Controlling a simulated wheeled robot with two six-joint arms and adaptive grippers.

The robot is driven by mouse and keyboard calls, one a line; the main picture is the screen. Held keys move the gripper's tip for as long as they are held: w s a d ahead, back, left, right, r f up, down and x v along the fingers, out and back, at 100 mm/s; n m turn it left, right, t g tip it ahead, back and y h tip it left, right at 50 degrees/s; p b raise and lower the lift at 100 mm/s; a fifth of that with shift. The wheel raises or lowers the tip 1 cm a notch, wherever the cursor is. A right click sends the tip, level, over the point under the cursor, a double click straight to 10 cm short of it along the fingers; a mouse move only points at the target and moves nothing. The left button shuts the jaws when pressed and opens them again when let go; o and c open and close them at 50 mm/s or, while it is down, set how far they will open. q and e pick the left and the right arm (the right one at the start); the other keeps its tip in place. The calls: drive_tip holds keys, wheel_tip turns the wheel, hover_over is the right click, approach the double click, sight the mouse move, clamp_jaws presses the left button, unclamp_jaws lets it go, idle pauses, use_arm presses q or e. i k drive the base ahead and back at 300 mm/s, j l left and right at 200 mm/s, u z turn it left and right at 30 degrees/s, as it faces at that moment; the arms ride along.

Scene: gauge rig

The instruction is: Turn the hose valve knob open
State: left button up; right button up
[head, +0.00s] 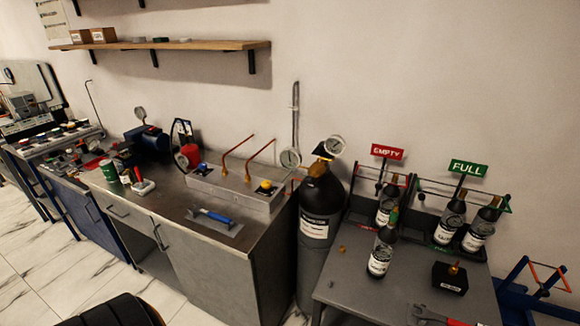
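A long grey metal box (232,194) sits on the workbench with two copper-coloured bent pipes rising from it. A blue knob (203,168) is on its left part and a yellow knob (265,187) on its right part. I cannot tell which of these is the hose valve knob, or how far any knob is turned. Neither of my grippers is in view.
A blue-handled trowel (215,216) lies on the workbench (160,205) in front of the box. A grey table (335,285) at right holds small bottles, a black block (450,277) and a red wrench (440,317). EMPTY (387,152) and FULL (468,168) signs stand behind.

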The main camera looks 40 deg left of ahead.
sight(202, 166)
drive_tip(key=u, duration=1.7)
